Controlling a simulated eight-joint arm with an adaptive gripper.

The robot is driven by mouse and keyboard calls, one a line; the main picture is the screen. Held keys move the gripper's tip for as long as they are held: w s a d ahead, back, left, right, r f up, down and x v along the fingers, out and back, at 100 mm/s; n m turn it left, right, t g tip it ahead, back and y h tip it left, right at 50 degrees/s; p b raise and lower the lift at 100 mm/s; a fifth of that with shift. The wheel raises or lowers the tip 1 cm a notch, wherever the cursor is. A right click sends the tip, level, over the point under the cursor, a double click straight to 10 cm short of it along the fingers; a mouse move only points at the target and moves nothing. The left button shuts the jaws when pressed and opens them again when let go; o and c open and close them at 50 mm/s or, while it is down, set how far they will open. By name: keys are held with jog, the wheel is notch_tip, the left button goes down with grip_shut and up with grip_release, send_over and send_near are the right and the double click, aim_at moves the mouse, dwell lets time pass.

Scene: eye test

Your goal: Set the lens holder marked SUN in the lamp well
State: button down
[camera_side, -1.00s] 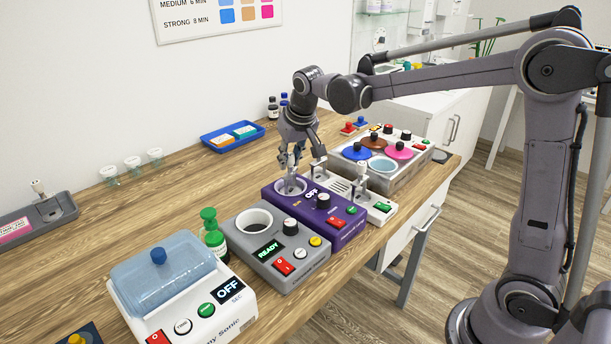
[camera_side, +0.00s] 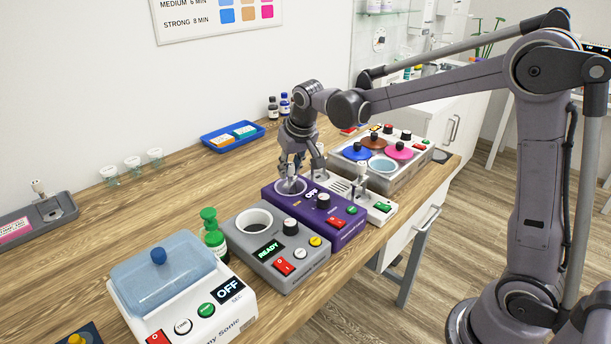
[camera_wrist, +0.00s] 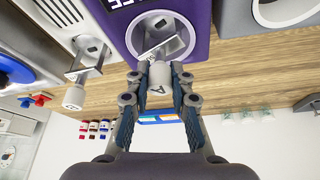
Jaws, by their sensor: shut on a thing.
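My gripper (camera_side: 291,172) is shut on the white knob of a lens holder (camera_wrist: 160,72) at the purple lamp unit (camera_side: 329,232). In the wrist view my gripper (camera_wrist: 160,95) has the knob between its pads. A dark mark on the knob looks like a letter or triangle; I cannot read it as SUN. The holder's flat plate lies within the ring of the round lamp well (camera_wrist: 184,40). In the side view the fingers hide most of the holder above the well (camera_side: 277,187). I cannot tell whether it touches the bottom. The unit's display reads OFF.
A white rack (camera_side: 381,208) behind the unit holds another lens holder (camera_side: 361,178). A grey READY unit (camera_side: 262,263) stands close in front, a green-capped bottle (camera_side: 215,242) beside it. A lidded white bath (camera_side: 230,307) is nearer.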

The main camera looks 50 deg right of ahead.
jog(key=shift+f, duration=0.35)
dwell(0.4)
jog(key=c, duration=1.1)
grip_release()
jog(key=o, duration=0.3)
jog(key=shift+r, duration=0.1)
jog(key=shift+r, duration=2.95)
